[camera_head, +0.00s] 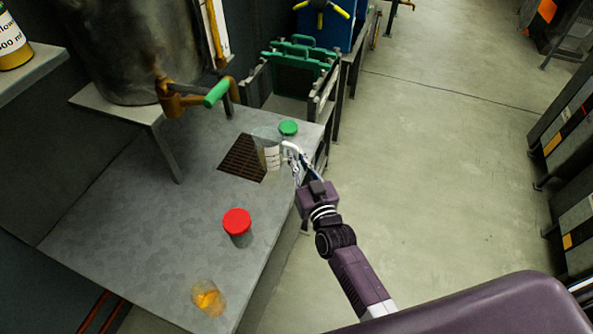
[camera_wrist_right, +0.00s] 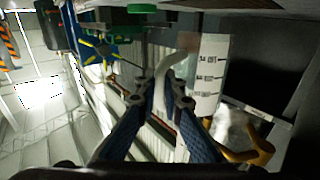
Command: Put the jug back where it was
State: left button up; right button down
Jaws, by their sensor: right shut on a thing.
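The clear jug (camera_head: 268,155) with a white scale and a pale handle is at the right edge of the dark grate (camera_head: 238,163) in the metal bench top. I cannot tell whether its base touches the surface. My right gripper (camera_head: 296,160) is at the handle side of the jug. In the right wrist view the blue fingers (camera_wrist_right: 168,95) are shut on the pale handle, and the jug's scale (camera_wrist_right: 208,75) shows just to the right. My left gripper is not in view.
On the bench (camera_head: 130,215) stand a red-lidded jar (camera_head: 237,225), a clear cup with amber liquid (camera_head: 208,298) and a green-lidded container (camera_head: 288,128) close behind the jug. The bench's left half is clear.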

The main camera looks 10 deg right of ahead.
jog(key=shift+f+b, duration=1.9)
jog(key=shift+f, duration=0.1)
jog(key=shift+f, duration=0.15)
jog(key=c, duration=2.1)
grip_release()
jog(key=s, duration=0.8)
jog(key=s+d, duration=0.1)
jog(key=s, duration=0.3)
jog(key=shift+d, duration=0.1)
